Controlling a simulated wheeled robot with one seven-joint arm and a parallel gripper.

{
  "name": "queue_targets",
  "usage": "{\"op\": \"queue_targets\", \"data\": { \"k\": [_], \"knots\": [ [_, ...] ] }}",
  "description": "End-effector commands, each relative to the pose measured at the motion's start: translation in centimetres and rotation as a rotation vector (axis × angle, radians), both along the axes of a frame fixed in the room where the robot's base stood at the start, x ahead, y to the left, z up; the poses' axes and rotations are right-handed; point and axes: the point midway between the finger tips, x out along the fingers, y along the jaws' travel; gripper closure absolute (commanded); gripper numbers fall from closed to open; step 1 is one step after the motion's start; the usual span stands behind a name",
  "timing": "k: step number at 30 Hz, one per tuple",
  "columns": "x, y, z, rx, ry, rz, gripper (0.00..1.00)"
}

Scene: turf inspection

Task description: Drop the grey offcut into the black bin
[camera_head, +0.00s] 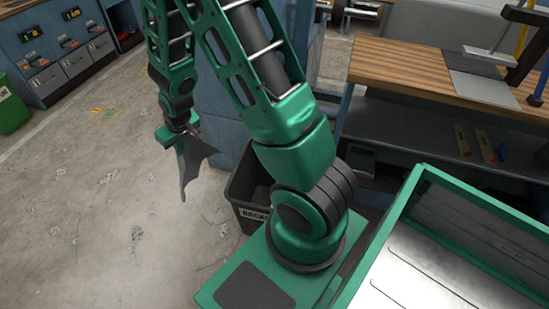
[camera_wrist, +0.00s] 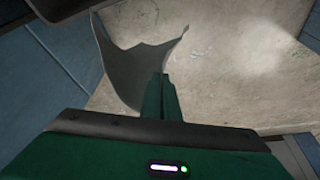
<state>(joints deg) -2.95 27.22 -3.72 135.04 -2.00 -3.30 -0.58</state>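The grey offcut (camera_head: 190,164), a thin sheet with a jagged, curved edge, hangs from my gripper (camera_head: 178,135) above the floor in the head view. In the wrist view the offcut (camera_wrist: 135,62) extends up and left from my gripper's fingertips (camera_wrist: 162,85), which are shut on its edge. The black bin (camera_head: 246,218) stands on the floor to the right of the offcut and apart from it. My arm hides part of the bin, and its inside is mostly dark. A dark edge at the wrist view's top left may be the bin; I cannot tell.
A blue cabinet (camera_head: 222,118) stands behind the bin. A wood-topped bench (camera_head: 400,65) with a lower shelf is at the right. A green-rimmed tray (camera_head: 395,232) is at the lower right. Concrete floor (camera_head: 80,230) at the left is open, with scattered small debris.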

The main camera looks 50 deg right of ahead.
Motion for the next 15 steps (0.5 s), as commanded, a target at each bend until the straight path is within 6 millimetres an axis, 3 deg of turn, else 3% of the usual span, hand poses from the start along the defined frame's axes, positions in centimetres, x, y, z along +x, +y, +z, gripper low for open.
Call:
{"op": "queue_targets", "data": {
  "k": [11, 15],
  "knots": [
    [-0.6, -2.2, 0.1, -0.002, -0.006, -0.034, 1.00],
    [-0.5, -5.1, -1.8, -0.003, -0.003, -0.084, 1.00]
  ]
}}
